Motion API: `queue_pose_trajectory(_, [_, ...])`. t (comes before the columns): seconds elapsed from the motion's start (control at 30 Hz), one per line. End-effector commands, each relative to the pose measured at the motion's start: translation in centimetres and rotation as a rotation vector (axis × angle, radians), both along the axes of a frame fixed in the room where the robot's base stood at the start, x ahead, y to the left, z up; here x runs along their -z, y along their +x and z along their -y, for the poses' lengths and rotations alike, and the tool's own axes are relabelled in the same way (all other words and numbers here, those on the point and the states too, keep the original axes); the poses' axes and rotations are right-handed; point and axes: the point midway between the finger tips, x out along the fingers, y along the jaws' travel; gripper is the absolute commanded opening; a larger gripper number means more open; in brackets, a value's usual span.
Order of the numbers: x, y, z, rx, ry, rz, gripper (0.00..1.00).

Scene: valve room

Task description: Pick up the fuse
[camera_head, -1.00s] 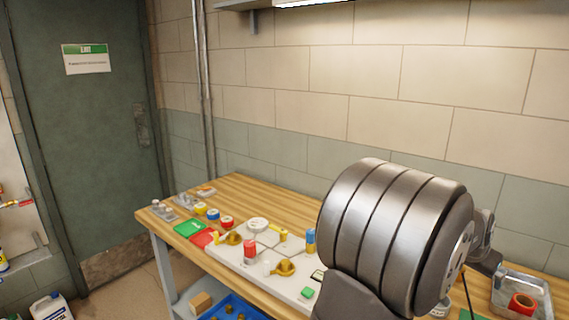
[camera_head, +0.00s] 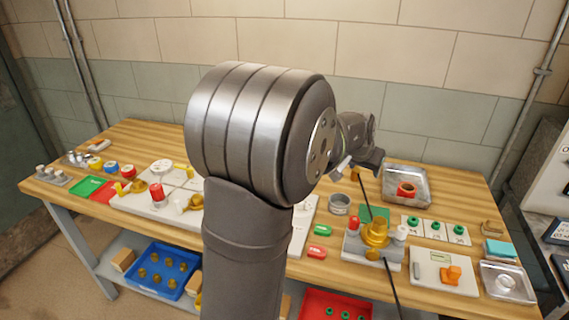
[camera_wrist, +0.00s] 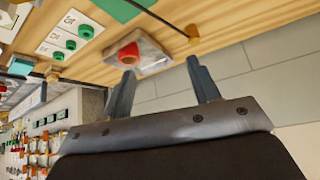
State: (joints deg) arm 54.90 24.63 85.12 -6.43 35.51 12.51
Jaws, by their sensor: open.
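I cannot tell for certain which small object is the fuse. Candidates on the wooden bench (camera_head: 130,140) include a red-topped white cylinder (camera_head: 157,193) on the pale board at left and a red-topped piece (camera_head: 353,224) beside a brass fitting (camera_head: 375,235). My gripper (camera_head: 360,163) is above the back of the bench, right of centre. In the wrist view my gripper (camera_wrist: 160,66) has its fingers spread, with nothing between them. A metal tray holding a red ring-shaped object (camera_wrist: 128,54) lies beyond the fingertips. My arm hides the middle of the bench.
The metal tray (camera_head: 425,188) stands at the back right. Green knobs on white cards (camera_head: 436,229) lie right of the brass fitting. A blue bin (camera_head: 160,270) and a red bin (camera_head: 334,306) sit on the lower shelf. The wall (camera_head: 400,110) rises behind the bench.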

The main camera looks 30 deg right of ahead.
Motion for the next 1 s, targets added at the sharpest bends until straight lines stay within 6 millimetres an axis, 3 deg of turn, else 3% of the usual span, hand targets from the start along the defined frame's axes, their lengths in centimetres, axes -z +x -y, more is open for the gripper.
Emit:
queue_pose_trajectory(0.17, [0.0,0.8,0.2,-0.055,-0.004,-0.04,0.56])
queue_pose_trajectory(0.27, [-0.1,2.4,0.5,-0.176,-0.015,-0.121,0.56])
queue_pose_trajectory(0.67, [-0.4,11.6,0.1,-0.976,-0.063,-0.568,0.56])
queue_pose_trajectory(1.0, [-0.6,18.4,-2.7,-1.729,-0.104,-0.835,0.56])
